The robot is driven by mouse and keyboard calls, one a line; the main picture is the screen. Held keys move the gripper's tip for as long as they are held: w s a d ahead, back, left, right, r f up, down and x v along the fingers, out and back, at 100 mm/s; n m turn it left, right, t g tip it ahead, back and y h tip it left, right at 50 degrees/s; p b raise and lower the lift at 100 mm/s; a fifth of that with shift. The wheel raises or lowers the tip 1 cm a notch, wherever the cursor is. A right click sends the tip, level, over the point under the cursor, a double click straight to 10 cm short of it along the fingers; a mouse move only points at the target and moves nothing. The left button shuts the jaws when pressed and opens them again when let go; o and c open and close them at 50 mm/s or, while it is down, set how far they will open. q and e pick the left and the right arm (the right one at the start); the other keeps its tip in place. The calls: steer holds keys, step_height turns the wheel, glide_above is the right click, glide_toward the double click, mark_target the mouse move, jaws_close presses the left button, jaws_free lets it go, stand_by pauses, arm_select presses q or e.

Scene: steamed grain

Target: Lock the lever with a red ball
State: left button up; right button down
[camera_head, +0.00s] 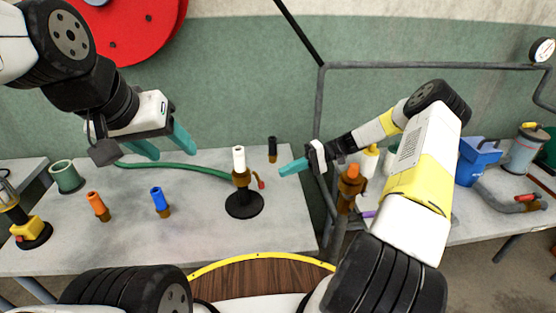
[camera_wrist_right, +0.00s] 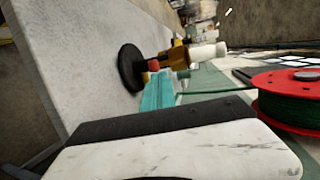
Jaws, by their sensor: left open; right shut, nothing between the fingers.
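A brass fitting (camera_head: 241,178) with a white cylindrical top (camera_head: 239,158) stands upright on a round black base (camera_head: 244,205) on the left table. A small lever with a red end (camera_head: 261,184) sticks out from its right side. My right gripper (camera_head: 282,171) is shut and empty, to the right of the fitting and slightly above the red end. In the right wrist view its teal fingers (camera_wrist_right: 160,90) point at the fitting, near the red end (camera_wrist_right: 154,66); contact cannot be told. My left gripper (camera_head: 171,154) is open and empty above the table, left of the fitting.
Orange (camera_head: 97,206) and blue (camera_head: 160,201) nozzles stand on the left table. A green hose (camera_head: 180,168) runs behind the fitting, and a black cylinder (camera_head: 272,149) stands at the back. A grey pipe frame (camera_head: 321,130) rises right of the table.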

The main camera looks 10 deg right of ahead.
steer(key=v, duration=0.8)
steer(key=shift+d, duration=0.15)
steer(key=shift+w+r, duration=0.1)
steer(key=shift+r, duration=0.15)
